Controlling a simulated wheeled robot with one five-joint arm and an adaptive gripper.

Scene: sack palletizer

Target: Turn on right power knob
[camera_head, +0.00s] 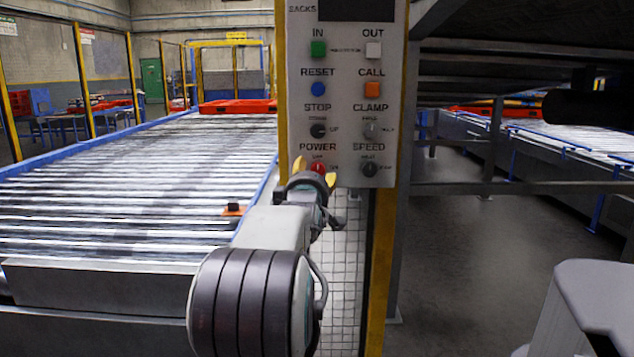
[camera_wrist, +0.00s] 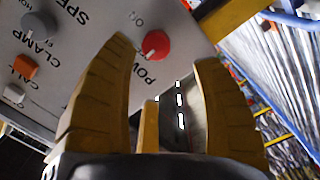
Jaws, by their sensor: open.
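The red power knob (camera_head: 318,167) is at the lower left of the grey control panel (camera_head: 345,118), under the word POWER. Only one knob labelled POWER shows. My gripper (camera_head: 315,173) is open, its yellow fingers just in front of the knob and hiding its lower part. In the wrist view the panel appears upside down. There the knob (camera_wrist: 155,45) shows between the tips of my open gripper (camera_wrist: 163,53), beyond them and a little nearer the left finger. Nothing is between the fingers, and I see no clear contact.
The speed knob (camera_head: 370,169) is close to the right, and the stop knob (camera_head: 318,130) and clamp knob (camera_head: 371,130) are above. A roller conveyor (camera_head: 120,200) lies to the left.

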